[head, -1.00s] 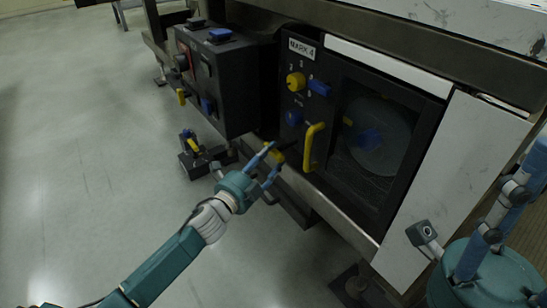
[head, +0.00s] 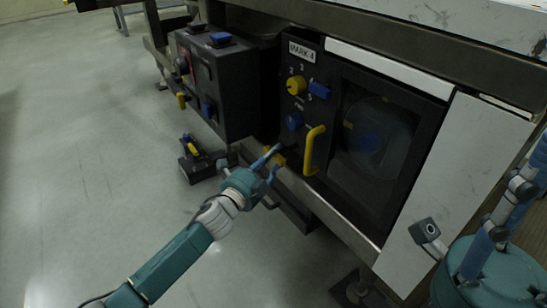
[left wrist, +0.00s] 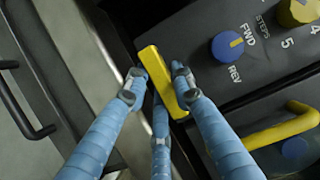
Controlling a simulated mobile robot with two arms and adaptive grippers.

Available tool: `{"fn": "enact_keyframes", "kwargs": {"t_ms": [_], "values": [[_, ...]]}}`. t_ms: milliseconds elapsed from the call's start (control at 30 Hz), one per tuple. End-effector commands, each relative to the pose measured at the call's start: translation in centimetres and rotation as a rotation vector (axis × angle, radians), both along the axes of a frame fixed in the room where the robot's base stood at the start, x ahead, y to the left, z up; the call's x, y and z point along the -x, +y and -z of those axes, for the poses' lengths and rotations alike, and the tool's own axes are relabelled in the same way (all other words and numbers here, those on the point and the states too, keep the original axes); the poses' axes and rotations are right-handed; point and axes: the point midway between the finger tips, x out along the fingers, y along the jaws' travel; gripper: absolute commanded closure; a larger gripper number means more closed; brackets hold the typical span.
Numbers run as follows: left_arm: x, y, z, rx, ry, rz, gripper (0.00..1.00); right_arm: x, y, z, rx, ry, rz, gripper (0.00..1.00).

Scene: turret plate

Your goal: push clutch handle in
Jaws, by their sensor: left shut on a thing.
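The clutch handle is a yellow bar (head: 279,157) on the front of the black MARK 4 panel (head: 306,110), low at its left side. My left gripper (head: 270,160) is at this handle, with its blue fingers around it. In the left wrist view, the yellow handle (left wrist: 161,80) lies between the fingers (left wrist: 158,90), and the gripper is shut on it. The fingers hide part of the handle and how far its shaft stands out. My right gripper (head: 495,250) is partly in view at the right edge, away from the panel; its fingertips are cut off.
A vertical yellow door handle (head: 313,150) stands just right of the clutch handle, beside a dark window (head: 375,140). A yellow knob (head: 296,85) and a blue knob (head: 295,121) are above. A black control box (head: 220,85) is at left.

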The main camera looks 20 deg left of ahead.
Motion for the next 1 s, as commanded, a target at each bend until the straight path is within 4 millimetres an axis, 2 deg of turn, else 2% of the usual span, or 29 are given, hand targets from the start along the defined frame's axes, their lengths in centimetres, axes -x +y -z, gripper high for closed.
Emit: {"fn": "enact_keyframes", "kwargs": {"t_ms": [200,500,533,633,1000], "values": [[-2.6,-2.0,0.0,0.002,0.001,-0.001,1.0,0.0,0.0,0.0,0.0,0.001,0.0,0.56],[-2.9,-2.2,-0.1,0.0,0.0,-0.001,1.0,0.0,0.0,0.0,0.0,0.001,0.001,0.56],[-2.9,-2.2,-0.1,0.0,0.0,-0.001,0.75,0.0,0.0,0.0,0.0,0.001,0.001,0.56],[-2.9,-2.2,-0.1,0.0,-0.001,-0.001,0.56,0.0,0.0,0.0,0.0,0.001,0.0,0.56],[-2.3,-2.0,0.0,0.0,0.001,0.0,0.56,0.0,0.0,-0.1,0.001,-0.005,0.002,0.56]]}}
